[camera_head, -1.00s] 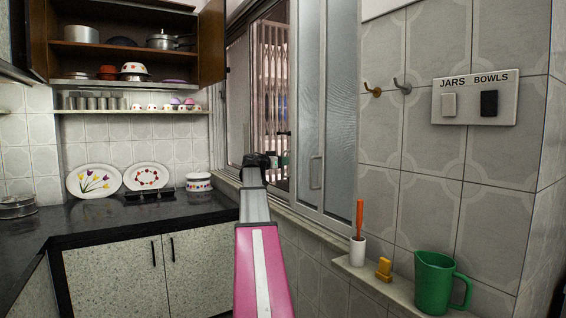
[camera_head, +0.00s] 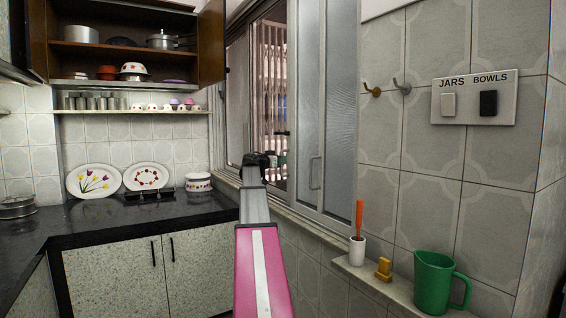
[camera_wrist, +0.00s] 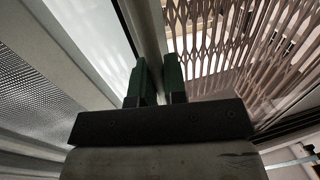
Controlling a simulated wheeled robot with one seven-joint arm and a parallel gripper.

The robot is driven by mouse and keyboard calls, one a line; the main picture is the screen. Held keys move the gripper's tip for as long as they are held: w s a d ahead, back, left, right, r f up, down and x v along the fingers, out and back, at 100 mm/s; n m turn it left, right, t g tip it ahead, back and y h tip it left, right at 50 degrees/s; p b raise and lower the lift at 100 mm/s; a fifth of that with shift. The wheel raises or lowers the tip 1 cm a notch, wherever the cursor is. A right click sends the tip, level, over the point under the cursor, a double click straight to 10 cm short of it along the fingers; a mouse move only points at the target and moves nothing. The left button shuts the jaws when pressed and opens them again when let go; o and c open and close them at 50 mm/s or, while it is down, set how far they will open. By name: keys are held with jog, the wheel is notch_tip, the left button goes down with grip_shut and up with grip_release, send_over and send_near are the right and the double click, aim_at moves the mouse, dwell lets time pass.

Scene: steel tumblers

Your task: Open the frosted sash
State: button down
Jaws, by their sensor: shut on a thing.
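The frosted sash (camera_head: 341,100) is a tall pane of textured glass in a pale frame, to the right in the window in the head view. A pale upright handle (camera_head: 316,172) shows at its left side. My gripper (camera_head: 262,158) is at the window, left of the handle, and its fingertips are too small to make out there. In the wrist view, my gripper's two green fingers (camera_wrist: 157,82) are close together on a thin upright part of the window frame. Textured glass (camera_wrist: 32,80) lies to their left. The exact grip point is partly hidden between the fingers.
A folding metal grille (camera_head: 271,75) stands behind the window. A black counter (camera_head: 140,215) lies left.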

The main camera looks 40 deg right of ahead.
jog(key=w+d, duration=0.2)
jog(key=w, duration=1.6)
jog(key=w+d, duration=0.2)
jog(key=w, duration=1.7)
jog(key=shift+w, duration=0.3)
jog(key=c, duration=1.2)
grip_release()
jog(key=shift+s, duration=0.1)
jog(key=a, duration=1)
jog(key=shift+s+a, duration=0.3)
jog(key=shift+s, duration=0.15)
